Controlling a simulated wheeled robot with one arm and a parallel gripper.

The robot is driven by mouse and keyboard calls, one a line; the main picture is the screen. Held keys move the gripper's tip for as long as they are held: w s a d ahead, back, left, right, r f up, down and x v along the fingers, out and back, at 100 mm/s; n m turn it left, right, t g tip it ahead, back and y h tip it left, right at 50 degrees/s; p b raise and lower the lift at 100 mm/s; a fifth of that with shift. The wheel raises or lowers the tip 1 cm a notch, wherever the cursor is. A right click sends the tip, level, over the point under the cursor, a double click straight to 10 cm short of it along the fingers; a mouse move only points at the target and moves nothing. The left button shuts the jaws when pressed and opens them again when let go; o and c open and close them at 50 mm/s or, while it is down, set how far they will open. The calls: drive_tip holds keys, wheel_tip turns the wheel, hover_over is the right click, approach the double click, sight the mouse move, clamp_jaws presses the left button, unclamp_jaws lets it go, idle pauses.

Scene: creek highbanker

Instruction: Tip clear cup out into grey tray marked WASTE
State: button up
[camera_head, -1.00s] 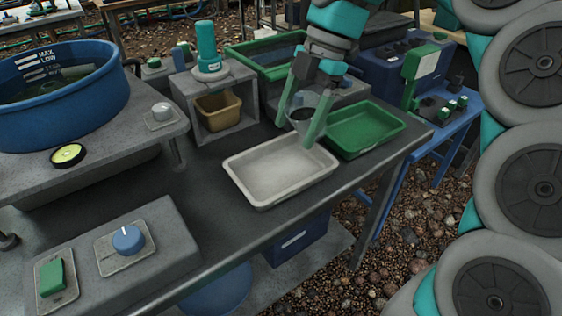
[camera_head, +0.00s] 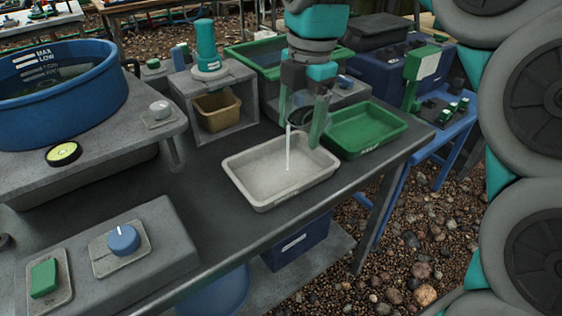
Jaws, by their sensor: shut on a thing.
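My gripper (camera_head: 303,138) is shut on the clear cup (camera_head: 302,115), with a green finger on each side of it. The cup is tilted above the right back part of the grey tray (camera_head: 246,191). A thin pale stream (camera_head: 289,152) runs down from the cup into the tray. The fingers partly cover the cup, and how much is left in it cannot be seen. The tray lies on the dark bench top. I cannot read a WASTE mark on it from here.
A green tray (camera_head: 400,129) stands close to the right of the grey tray. A tan bin (camera_head: 217,111) sits in a grey housing behind. A blue tub (camera_head: 110,95) of water is at left. A control box (camera_head: 170,230) is at front left. The bench's middle is clear.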

drive_tip(key=shift+f+t+h, duration=0.15)
drive_tip(key=shift+t+h, duration=0.55)
drive_tip(key=shift+w+d+f+t+h, duration=0.1)
drive_tip(key=shift+f+t+h, duration=0.2)
drive_tip(key=shift+t+h, duration=0.3)
drive_tip(key=shift+f+t+h, duration=0.3)
drive_tip(key=shift+t+h, duration=0.2)
drive_tip(key=shift+h, duration=0.3)
drive_tip(key=shift+f+t+h, duration=0.35)
drive_tip(key=shift+t+h, duration=0.25)
